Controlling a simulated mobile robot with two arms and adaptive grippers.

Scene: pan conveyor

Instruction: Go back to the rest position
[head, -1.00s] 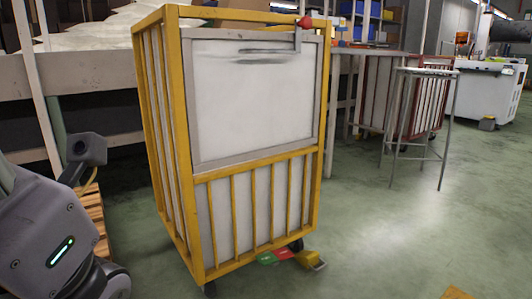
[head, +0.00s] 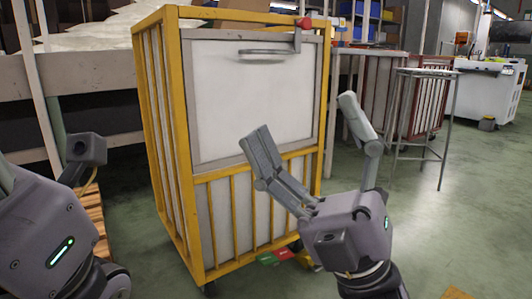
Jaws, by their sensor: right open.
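My right gripper (head: 305,123) is open and empty, in front of the lower right part of the yellow-framed cart (head: 178,130). Its two fingers point up and are spread wide apart. It hides part of the cart's lower bars and right post. Part of my left arm (head: 45,235), dark grey with a green light, is at the left edge. I cannot make out any left fingers there. The cart stands upright with a white front panel (head: 225,95) and a metal handle across its top.
A bench (head: 70,72) with white material stands behind on the left. A tall stool (head: 430,73) and a reddish barred cart (head: 428,115) stand behind on the right. The green floor (head: 455,235) at the right is largely clear.

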